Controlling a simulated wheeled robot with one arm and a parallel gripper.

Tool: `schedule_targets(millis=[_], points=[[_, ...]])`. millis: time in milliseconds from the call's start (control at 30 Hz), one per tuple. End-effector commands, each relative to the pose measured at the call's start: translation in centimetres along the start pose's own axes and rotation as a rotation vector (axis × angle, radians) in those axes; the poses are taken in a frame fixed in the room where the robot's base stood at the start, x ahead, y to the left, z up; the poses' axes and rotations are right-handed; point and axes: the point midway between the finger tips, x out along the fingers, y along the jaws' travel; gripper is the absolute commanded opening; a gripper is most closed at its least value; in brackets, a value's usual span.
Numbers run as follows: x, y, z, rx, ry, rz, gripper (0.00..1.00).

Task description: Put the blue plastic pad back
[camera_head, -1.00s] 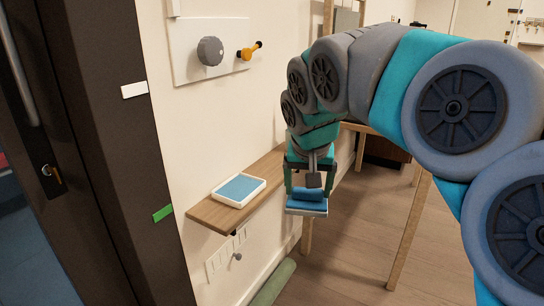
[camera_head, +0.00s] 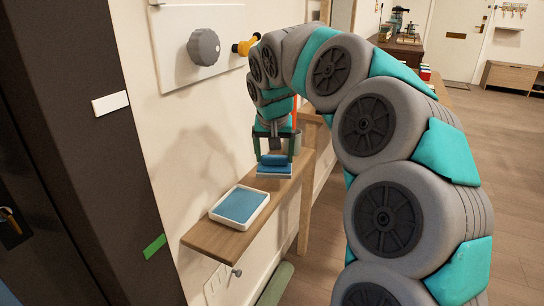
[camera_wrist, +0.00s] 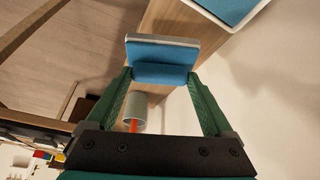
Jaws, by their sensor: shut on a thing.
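The blue pad (camera_head: 274,171) has a raised blue grip and a pale grey edge. My gripper (camera_head: 273,156) is shut on its grip, and in the wrist view (camera_wrist: 164,75) the fingers close on its two ends. The pad is level, over the far part of the wooden shelf; I cannot tell whether it touches the wood. A shallow white-rimmed tray (camera_head: 215,213) with a flat blue inside lies on the near part of the shelf. The tray's corner shows at the top of the wrist view (camera_wrist: 262,8). Pad and tray are apart.
The narrow wooden shelf (camera_head: 212,237) runs along the cream wall. A grey cup (camera_wrist: 134,104) with something red in it stands beyond the gripper. A dark door frame stands at left.

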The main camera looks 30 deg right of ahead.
Motion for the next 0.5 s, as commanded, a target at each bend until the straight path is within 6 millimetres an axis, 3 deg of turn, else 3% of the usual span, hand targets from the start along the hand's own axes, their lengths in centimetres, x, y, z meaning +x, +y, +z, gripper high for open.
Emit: schedule_targets(millis=[200,500], points=[[1.6,-0.8,-3.1,0.0,-0.001,-0.001,0.26],[2.6,-0.8,-3.9,0.001,0.0,-0.001,0.26]])
